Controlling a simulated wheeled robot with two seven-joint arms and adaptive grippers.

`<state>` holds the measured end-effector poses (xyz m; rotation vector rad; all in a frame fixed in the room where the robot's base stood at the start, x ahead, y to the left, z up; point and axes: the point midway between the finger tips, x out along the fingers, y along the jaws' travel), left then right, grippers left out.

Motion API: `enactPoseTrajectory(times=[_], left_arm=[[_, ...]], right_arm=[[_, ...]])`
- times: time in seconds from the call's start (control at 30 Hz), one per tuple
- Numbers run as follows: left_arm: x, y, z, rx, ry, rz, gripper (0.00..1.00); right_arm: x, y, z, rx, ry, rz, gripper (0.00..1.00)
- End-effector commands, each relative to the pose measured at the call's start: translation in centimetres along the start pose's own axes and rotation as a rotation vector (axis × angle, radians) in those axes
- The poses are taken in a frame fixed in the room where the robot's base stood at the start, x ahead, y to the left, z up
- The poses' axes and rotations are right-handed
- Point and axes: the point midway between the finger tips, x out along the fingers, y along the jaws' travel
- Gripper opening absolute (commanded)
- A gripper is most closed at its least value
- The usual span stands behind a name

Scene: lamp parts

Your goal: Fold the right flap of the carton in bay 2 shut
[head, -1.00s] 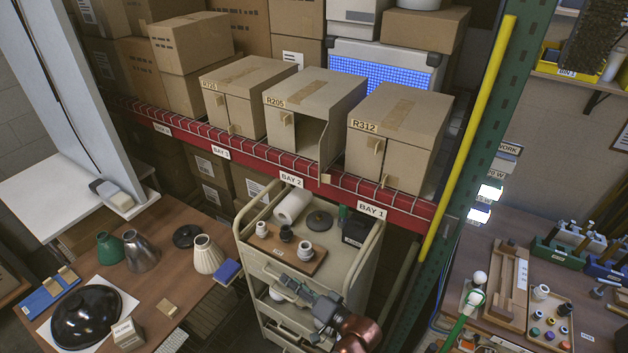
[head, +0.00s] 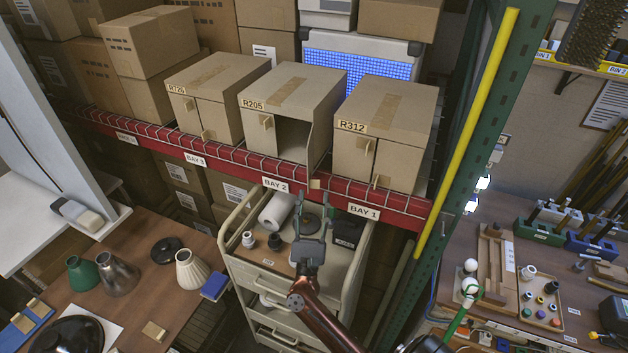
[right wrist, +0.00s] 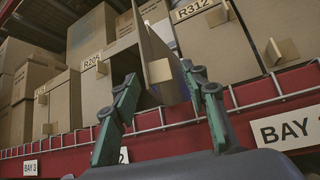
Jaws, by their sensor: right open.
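The carton R205 (head: 293,88) stands on the red-edged shelf above the BAY 2 label. Its left flap (head: 258,132) is shut and bears a small tab. Its right flap (head: 310,147) stands open, swung outward, so the dark inside shows; a small tab (head: 315,184) is at its outer edge. In the right wrist view the open flap (right wrist: 153,42) and its tab (right wrist: 161,70) appear beyond the fingertips. My right gripper (head: 315,205) is open and empty, below and in front of the flap, fingers pointing toward the shelf; in the right wrist view its fingers (right wrist: 160,78) are apart. My left gripper is out of view.
Carton R312 (head: 388,105) stands close on the right and carton R725 (head: 218,82) on the left. The red shelf beam (head: 225,166) with wire mesh runs below them. A cart (head: 240,275) with small parts is below my right gripper. A green post with a yellow bar (head: 468,130) stands right.

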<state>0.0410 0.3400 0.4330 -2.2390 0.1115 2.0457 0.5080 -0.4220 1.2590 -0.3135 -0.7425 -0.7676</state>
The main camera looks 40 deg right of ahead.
Motion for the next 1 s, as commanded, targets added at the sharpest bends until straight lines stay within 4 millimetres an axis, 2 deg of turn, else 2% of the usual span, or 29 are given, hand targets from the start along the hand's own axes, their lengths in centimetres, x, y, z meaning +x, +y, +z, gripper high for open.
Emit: enactPoseTrajectory(times=[0.03, 0.1, 0.33, 0.67, 1.0], left_arm=[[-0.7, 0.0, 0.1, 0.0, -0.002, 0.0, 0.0], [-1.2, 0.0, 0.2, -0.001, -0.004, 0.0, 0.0], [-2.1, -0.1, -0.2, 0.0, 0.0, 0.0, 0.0], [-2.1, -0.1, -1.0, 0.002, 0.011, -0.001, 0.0], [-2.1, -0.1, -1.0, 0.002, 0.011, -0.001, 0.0]], right_arm=[[1.2, 0.1, 0.3, 0.0, -0.003, 0.001, 0.41], [2.3, 0.1, 0.3, 0.0, -0.002, 0.001, 0.41], [4.7, 0.1, 0.2, -0.002, -0.001, 0.002, 0.41], [5.0, -0.1, 0.0, -0.005, -0.001, 0.001, 0.41], [5.0, -0.1, 0.0, -0.005, -0.001, 0.001, 0.19]])
